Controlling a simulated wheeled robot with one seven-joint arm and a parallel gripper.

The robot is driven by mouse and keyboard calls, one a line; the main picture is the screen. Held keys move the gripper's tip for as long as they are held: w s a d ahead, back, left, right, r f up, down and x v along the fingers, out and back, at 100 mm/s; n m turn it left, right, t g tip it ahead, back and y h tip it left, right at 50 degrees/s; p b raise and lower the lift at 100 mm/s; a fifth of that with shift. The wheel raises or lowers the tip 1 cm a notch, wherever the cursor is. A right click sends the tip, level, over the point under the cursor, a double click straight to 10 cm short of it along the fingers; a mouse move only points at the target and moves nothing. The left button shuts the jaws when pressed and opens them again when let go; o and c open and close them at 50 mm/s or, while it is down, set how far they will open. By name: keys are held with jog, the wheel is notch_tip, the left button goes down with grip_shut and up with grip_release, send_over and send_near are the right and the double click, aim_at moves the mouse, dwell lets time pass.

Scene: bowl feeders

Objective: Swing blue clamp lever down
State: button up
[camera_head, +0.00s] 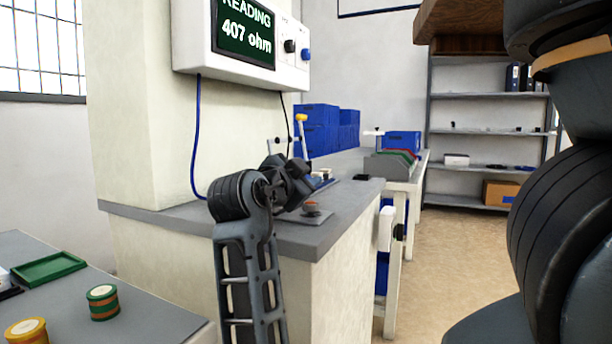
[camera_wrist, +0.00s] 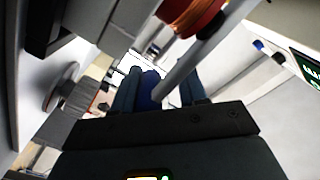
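My gripper (camera_head: 303,183) is over the grey counter, at the clamp fixture. In the wrist view my gripper (camera_wrist: 158,92) has its two dark fingers apart. A blue part (camera_wrist: 148,88) shows between them, close to the left finger; I cannot tell whether it touches. A pale metal rod (camera_wrist: 198,65) crosses in front of the right finger. In the head view a thin upright lever with a yellow knob (camera_head: 301,118) rises just behind my gripper. A small blue part (camera_head: 322,182) shows beside my gripper. The gripper and arm hide most of the fixture, so the blue lever's exact pose is unclear.
A meter reading 407 ohm (camera_head: 245,38) hangs on the pillar above, with a blue cable (camera_head: 196,140) below. An orange-and-red coil (camera_wrist: 190,14) is close to the wrist camera.

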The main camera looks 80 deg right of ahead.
jog(key=shift+o, duration=0.5)
jog(key=shift+r, duration=0.1)
notch_tip(320, 180, up, 4)
jog(key=p, duration=0.3)
jog(key=shift+r, duration=0.1)
jog(key=s+d+r+p, duration=0.4)
jog(key=s+r+p, duration=0.2)
jog(key=s, duration=0.5)
jog(key=shift+d+r+p, duration=0.15)
jog(key=shift+r+p, duration=0.2)
jog(key=shift+p, duration=0.15)
